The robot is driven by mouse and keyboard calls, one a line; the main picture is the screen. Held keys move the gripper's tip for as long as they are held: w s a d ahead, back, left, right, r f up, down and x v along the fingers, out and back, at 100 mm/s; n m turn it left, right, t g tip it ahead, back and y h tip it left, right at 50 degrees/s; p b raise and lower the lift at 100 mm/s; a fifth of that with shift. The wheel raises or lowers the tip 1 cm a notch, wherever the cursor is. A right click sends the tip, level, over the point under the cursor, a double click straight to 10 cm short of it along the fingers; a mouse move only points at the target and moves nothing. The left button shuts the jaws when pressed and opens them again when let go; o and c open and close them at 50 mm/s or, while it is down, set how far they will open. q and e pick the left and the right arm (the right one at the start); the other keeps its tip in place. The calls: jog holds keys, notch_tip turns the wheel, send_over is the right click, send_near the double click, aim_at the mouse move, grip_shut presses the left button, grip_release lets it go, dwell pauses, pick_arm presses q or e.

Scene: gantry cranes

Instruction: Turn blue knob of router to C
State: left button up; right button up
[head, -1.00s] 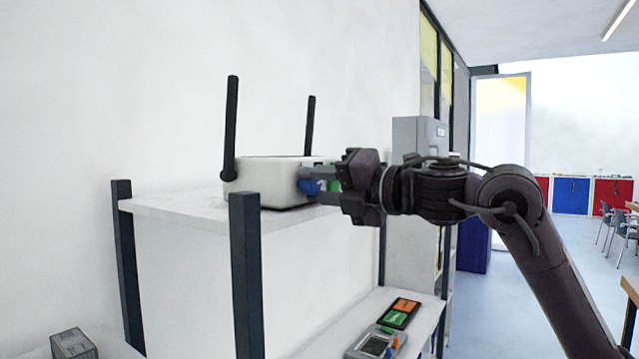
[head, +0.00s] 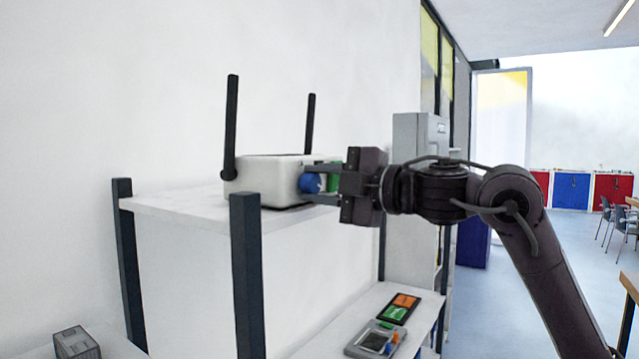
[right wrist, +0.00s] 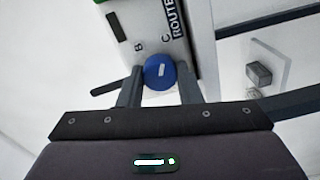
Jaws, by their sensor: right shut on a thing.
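The white router (head: 266,180) with two black antennas stands on the top shelf in the head view. Its face, with the letters B and C and the word ROUTER, shows in the right wrist view (right wrist: 180,45). The blue knob (head: 311,183) is on the router's face; in the right wrist view the knob (right wrist: 159,72) has a white mark that stands nearly upright in the picture, tilted slightly. My right gripper (head: 322,184) is shut on the blue knob, a finger on each side; its fingers also show in the right wrist view (right wrist: 160,84). My left gripper is not in view.
The white shelf (head: 180,206) has dark posts, one post (head: 246,275) in front. A lower shelf (head: 325,338) holds a device with a screen (head: 375,340) and a panel with orange and green parts (head: 400,308). A grey box (head: 76,343) is at lower left.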

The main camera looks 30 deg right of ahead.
jog(key=shift+m, duration=0.3)
jog(key=o, duration=1)
jog(key=shift+w, duration=0.1)
jog(key=shift+c, duration=0.2)
jog(key=b+v, duration=0.4)
jog(key=v, duration=0.3)
jog(key=shift+s+d, duration=0.2)
jog(key=shift+s, duration=0.15)
